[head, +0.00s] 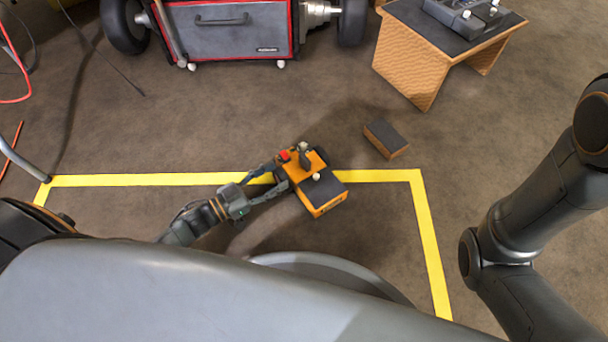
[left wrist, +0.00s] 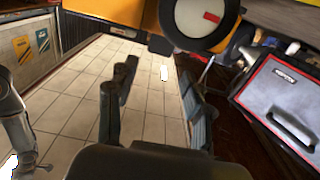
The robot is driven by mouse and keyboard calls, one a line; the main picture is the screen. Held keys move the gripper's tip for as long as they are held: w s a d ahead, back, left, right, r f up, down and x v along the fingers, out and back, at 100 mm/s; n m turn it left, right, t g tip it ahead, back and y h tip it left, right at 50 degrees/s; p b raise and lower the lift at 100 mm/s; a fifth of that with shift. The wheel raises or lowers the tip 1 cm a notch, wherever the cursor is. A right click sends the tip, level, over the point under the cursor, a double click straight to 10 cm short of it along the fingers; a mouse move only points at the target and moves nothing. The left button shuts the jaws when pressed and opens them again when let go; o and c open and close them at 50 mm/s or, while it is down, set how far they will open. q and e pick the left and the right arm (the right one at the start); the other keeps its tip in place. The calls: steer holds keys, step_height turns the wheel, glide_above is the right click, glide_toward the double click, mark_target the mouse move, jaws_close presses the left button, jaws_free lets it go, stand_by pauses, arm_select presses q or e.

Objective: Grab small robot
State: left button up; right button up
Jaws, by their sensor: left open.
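The small robot (head: 326,197) is an orange box with dark top panels, a red knob and small upright parts on top. It sits on the floor across the yellow line in the head view. My left gripper (head: 281,176) reaches it from the left, fingers spread, with the tips at its left side. I cannot tell whether they touch it. In the left wrist view the two fingers of the left gripper (left wrist: 158,75) stand apart with tiled floor showing between them.
A small dark-topped block (head: 387,138) lies right of and beyond the robot. A wooden stand (head: 412,66) is at the back right. A grey and red wheeled case (head: 230,32) stands at the back. Yellow tape (head: 432,240) marks the floor. Cables lie at the left.

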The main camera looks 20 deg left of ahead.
mark_target(302, 161)
arm_select(q)
steer(key=b+x, duration=0.1)
steer(key=x, duration=0.3)
steer(key=shift+w+d+f+b, duration=0.1)
steer(key=shift+w+d+b, duration=0.15)
steer(key=shift+b, duration=0.1)
steer(key=b+x, duration=0.3)
steer(key=x, duration=0.2)
steer(key=shift+w+d, duration=0.15)
steer(key=shift+w, duration=0.1)
jaws_close()
steer(key=shift+r, duration=0.3)
